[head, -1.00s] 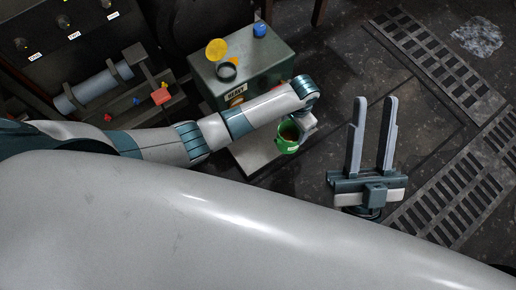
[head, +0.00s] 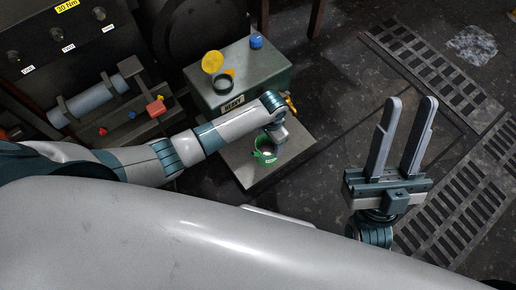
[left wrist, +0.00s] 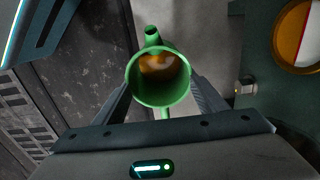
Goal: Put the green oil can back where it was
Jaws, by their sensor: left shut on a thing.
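The green oil can (head: 265,158) is an open-topped can with amber liquid inside, seen from above in the left wrist view (left wrist: 160,103). A green spout points away from my gripper there. My left gripper (head: 271,148) is shut on the can, with a finger on each side of it. The can is over the grey plate (head: 240,172) in front of the green cabinet; I cannot tell whether it touches the plate. My right gripper (head: 412,102) is open and empty, over the floor at the right.
The green cabinet (head: 252,75) carries a yellow disc (head: 212,62), a dark ring (head: 222,82) and a blue cap (head: 256,41). A bench with a grey cylinder (head: 90,103) and a red block (head: 155,106) stands at left. Floor gratings (head: 430,70) lie at right.

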